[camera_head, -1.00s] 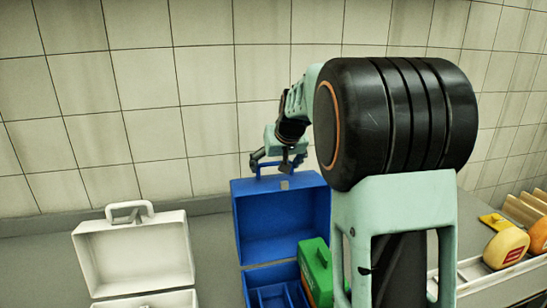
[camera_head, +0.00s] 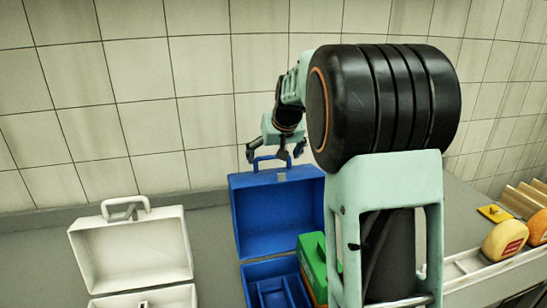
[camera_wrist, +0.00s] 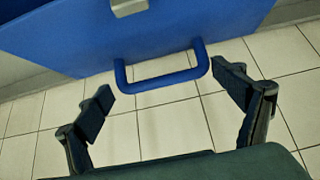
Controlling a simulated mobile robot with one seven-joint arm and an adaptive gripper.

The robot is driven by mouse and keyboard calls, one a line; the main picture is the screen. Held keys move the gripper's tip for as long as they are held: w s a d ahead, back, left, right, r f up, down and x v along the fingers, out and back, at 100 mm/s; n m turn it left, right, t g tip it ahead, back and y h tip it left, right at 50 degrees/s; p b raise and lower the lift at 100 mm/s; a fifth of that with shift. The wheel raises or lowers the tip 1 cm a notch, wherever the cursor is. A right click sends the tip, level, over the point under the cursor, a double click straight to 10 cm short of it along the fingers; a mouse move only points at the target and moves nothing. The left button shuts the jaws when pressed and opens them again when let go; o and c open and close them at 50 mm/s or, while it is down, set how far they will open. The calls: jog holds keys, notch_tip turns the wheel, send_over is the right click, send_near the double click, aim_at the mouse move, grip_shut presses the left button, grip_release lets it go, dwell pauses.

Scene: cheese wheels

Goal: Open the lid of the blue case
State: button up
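The blue case (camera_head: 255,267) stands open on the counter, its lid (camera_head: 280,218) raised upright at the back. The case's lower part shows blue compartments inside. The lid's blue handle (camera_head: 272,162) points up at the top edge. My gripper (camera_head: 276,153) is open and empty, just above and behind the handle. In the wrist view, my gripper's fingers (camera_wrist: 162,80) are spread apart at either side of the handle (camera_wrist: 163,80), clear of it. The grey latch (camera_wrist: 128,7) shows on the lid.
An open white case (camera_head: 130,248) stands to the left. A green box (camera_head: 312,262) stands at the blue case's right side, partly behind my arm. Yellow and orange cheese wheels (camera_head: 505,241) lie at the far right. A tiled wall (camera_head: 140,110) rises behind the counter.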

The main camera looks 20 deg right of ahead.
jog(key=v, duration=1.2)
